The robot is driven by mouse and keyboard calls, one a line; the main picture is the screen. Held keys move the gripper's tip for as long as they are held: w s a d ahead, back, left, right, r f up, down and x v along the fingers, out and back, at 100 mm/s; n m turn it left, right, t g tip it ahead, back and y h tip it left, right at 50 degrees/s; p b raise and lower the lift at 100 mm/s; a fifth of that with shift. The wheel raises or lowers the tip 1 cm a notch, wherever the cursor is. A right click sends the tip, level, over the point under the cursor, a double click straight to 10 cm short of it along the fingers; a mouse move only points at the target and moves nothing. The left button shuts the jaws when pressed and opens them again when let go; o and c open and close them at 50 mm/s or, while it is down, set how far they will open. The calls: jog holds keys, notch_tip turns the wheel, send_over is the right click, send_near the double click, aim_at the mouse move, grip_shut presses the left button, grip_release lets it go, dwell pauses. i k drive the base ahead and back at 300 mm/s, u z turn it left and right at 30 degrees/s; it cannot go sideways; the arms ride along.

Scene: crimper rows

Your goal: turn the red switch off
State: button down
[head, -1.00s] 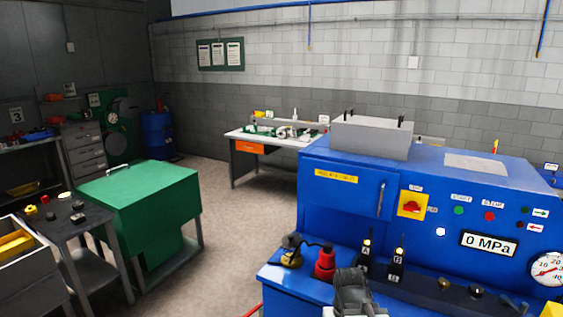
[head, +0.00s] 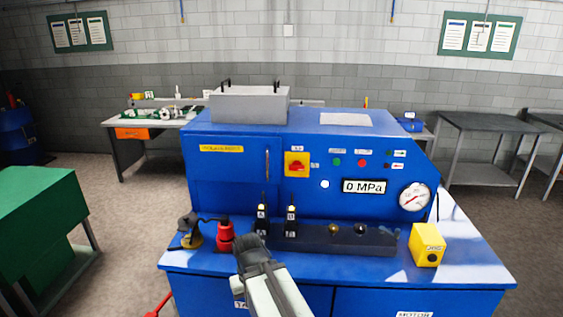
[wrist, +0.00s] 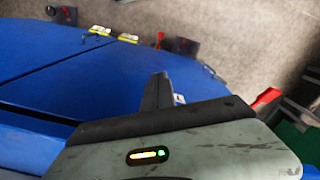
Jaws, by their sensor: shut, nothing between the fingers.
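The red switch (head: 296,168) is a red rotary knob on a yellow square plate (head: 291,158), on the upright front panel of the blue machine (head: 225,180). Its handle looks slightly tilted from level; small labels beside it are too small to read. My gripper (head: 250,240) is shut and empty. It is over the machine's front ledge, below and left of the switch and well apart from it. In the wrist view my gripper (wrist: 158,88) points over blue panels; the red switch does not show there.
On the ledge are a red cylinder (head: 226,236), two black levers (head: 291,222) and a yellow box (head: 427,245). A pressure display (head: 364,186), small buttons and a gauge (head: 414,197) sit right of the switch. A green cabinet (head: 40,225) stands at left.

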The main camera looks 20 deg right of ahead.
aim_at(297, 165)
jog(key=u, duration=1.8)
jog(key=k, duration=0.85)
jog(key=z, duration=0.35)
jog(key=i, duration=0.5)
